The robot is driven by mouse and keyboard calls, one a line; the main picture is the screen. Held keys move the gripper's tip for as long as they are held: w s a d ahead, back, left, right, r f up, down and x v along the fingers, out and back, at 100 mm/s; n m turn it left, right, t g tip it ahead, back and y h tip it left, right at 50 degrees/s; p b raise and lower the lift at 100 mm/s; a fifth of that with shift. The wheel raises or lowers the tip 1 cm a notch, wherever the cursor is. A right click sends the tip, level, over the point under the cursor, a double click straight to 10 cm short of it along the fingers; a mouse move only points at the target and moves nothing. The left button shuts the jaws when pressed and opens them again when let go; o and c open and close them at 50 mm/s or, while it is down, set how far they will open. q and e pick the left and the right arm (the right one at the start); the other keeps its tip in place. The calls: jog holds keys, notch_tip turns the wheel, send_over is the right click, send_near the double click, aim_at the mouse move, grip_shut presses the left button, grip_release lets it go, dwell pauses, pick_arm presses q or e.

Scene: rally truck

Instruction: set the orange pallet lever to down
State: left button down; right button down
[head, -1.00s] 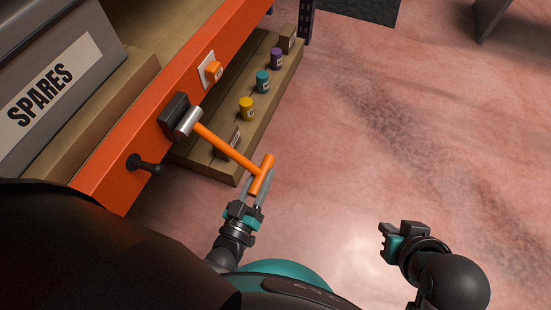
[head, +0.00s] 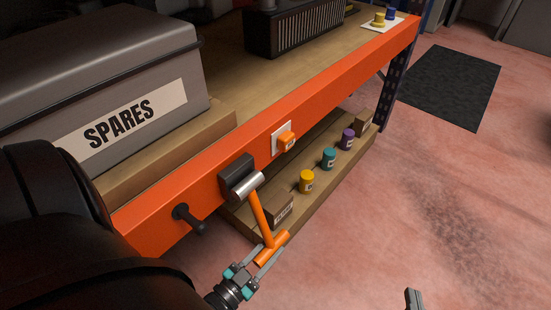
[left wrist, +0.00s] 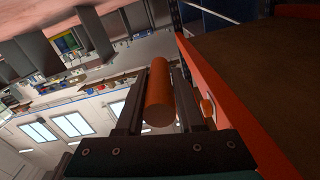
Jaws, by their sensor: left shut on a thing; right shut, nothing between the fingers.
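The orange pallet lever (head: 260,216) comes out of a dark bracket with a silver pivot (head: 246,186) on the front of the orange beam. Its arm slopes outward and downward in the head view and ends in an orange crossbar (head: 272,249). My left gripper (head: 268,252) is shut on the crossbar. In the left wrist view the crossbar's round orange end (left wrist: 158,98) lies between the two dark fingers. Only a small tip of my right gripper (head: 413,298) shows at the bottom edge; it is shut and empty, away from the lever.
A black knob (head: 188,218) sticks out of the orange beam (head: 330,112) left of the lever. An orange switch (head: 286,141) on a white plate is to the right. A low wooden shelf (head: 318,205) below holds several small jars. A grey SPARES box (head: 110,75) stands above.

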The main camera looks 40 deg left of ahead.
pick_arm(q)
jog(key=shift+a, duration=0.35)
jog(key=c, duration=0.6)
grip_release()
pick_arm(e)
jog(key=shift+a, duration=0.1)
pick_arm(q)
jog(key=shift+s+d, duration=0.1)
jog(key=shift+s, duration=0.05)
jog(key=shift+s+a+p, duration=0.15)
jog(key=shift+s+p, duration=0.2)
jog(key=shift+s, duration=3.4)
jog(key=shift+s+a+p, duration=0.15)
jog(key=shift+s+p, duration=0.2)
jog(key=shift+s, duration=3.4)
pick_arm(e)
jog(key=shift+s+d+f+g+h, duration=0.1)
jog(key=shift+d+f+g+h, duration=0.2)
jog(key=shift+d+g, duration=0.3)
jog(key=shift+s+d+f+g+h, duration=0.1)
jog(key=shift+d+f+g+h, duration=0.1)
jog(key=shift+d+g+h, duration=0.3)
jog(key=shift+d, duration=0.1)
